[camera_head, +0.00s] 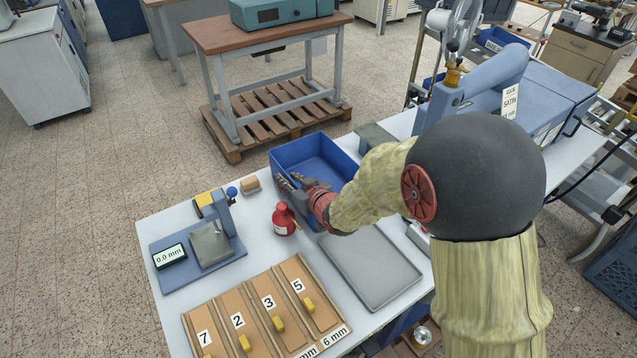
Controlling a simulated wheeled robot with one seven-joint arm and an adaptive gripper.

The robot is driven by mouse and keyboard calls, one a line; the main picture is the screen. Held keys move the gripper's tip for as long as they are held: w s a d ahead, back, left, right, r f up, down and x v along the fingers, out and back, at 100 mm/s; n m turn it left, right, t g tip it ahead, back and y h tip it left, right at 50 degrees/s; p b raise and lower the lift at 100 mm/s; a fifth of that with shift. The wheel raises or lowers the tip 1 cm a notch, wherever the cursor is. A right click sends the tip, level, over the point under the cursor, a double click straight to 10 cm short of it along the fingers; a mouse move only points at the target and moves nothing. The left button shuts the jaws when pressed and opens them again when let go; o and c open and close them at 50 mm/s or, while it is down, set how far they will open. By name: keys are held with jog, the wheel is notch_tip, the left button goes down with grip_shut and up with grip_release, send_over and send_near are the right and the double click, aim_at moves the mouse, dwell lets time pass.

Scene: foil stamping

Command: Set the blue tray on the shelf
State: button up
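The blue tray (340,152) is an open, deep box at the far edge of the white bench, and its inside looks empty where I can see it. My gripper (290,180) is at the tray's near left corner, with its fingers at the wall's top edge. The fingers are small and partly overlap the tray, so I cannot tell whether they are closed on the wall. My wrist hides part of the tray's near side. I cannot pick out a shelf for certain in this view.
On the bench (172,216) are a gauge (210,243), a red bottle (284,219), a grey flat tray (370,268) and a numbered wooden rack (262,318). A blue press (470,90) stands to the right. A wooden-topped table (240,36) stands behind, over a pallet (270,112).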

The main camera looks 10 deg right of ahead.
jog(key=shift+c, duration=0.9)
jog(key=c, duration=0.4)
grip_shut()
jog(key=shift+r, duration=0.1)
